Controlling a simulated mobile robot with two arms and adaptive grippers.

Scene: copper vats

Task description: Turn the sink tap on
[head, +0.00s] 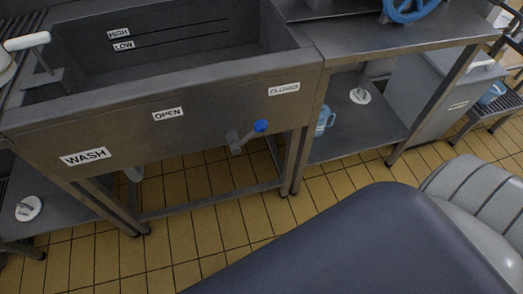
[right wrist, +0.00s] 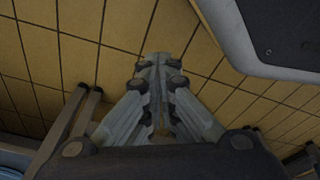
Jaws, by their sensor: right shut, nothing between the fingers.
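The steel sink (head: 130,120) stands at the upper left of the head view, with WASH, OPEN (head: 168,114) and CLOSED (head: 284,89) labels on its front. The sink tap (head: 234,141) is a grey fitting under the front's lower edge. Its lever ends in a blue knob (head: 261,126), which points up and right, toward the CLOSED side. My right gripper (right wrist: 158,62) shows only in the right wrist view. Its fingers are together and empty, above yellow floor tiles, and the tap is not seen there. My left gripper is not in view.
A steel table (head: 400,42) with a blue wheel (head: 410,8) stands right of the sink. Its lower shelf (head: 345,140) holds a blue jug (head: 324,120). A grey bin (head: 430,95) stands further right. Tiled floor (head: 210,225) is clear before the sink.

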